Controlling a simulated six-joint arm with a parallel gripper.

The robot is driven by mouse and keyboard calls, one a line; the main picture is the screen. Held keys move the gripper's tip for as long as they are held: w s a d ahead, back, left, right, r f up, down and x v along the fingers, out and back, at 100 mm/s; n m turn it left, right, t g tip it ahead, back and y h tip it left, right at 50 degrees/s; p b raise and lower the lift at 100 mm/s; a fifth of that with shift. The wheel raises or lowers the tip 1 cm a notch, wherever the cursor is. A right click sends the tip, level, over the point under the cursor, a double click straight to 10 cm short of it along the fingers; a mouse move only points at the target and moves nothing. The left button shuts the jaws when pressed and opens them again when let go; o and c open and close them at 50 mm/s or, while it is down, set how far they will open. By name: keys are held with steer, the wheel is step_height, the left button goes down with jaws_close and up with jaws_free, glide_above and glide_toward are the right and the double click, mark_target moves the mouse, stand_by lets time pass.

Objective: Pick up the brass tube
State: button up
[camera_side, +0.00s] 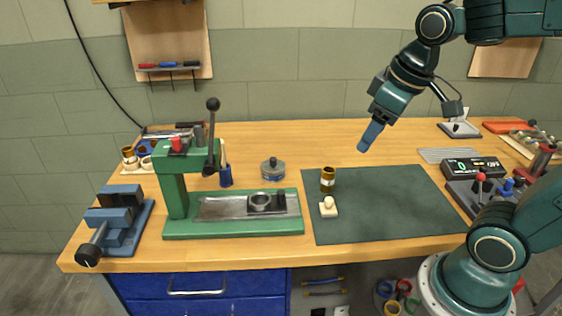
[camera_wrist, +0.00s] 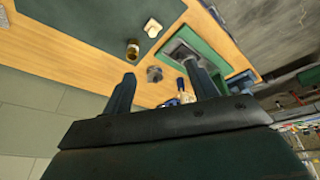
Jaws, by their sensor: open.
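The brass tube (camera_side: 327,180) stands upright on the dark green mat (camera_side: 390,205), near the mat's back left corner. It also shows in the wrist view (camera_wrist: 132,50), at the upper left beyond my fingers. My gripper (camera_side: 364,146) is in the air above the back of the mat, up and to the right of the tube and apart from it. In the wrist view my gripper (camera_wrist: 163,85) has its two blue fingers spread wide, with nothing held between them.
A cream block with a knob (camera_side: 328,207) sits just in front of the tube. A green lever press (camera_side: 180,190) and a round grey lidded pot (camera_side: 272,169) stand to the left. A digital readout box (camera_side: 472,168) is at the right. The mat's middle is clear.

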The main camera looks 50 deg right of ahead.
steer(key=w+d+f+n+g, duration=0.15)
steer(key=w+d+f, duration=0.3)
steer(key=w, duration=0.45)
steer(key=n+g, duration=0.2)
steer(key=g, duration=0.1)
glide_above(328, 180)
steer(key=w+d, duration=0.1)
steer(key=d, duration=0.1)
step_height(328, 180, down, 7)
steer(key=shift+w+a+r+m+t, duration=0.1)
steer(key=shift+w+a+m+t, duration=0.05)
steer(key=shift+a+m+t, duration=0.1)
steer(key=shift+f, duration=4.3)
steer(key=shift+f, duration=2.6)
steer(key=shift+c, duration=0.5)
steer(key=c, duration=1)
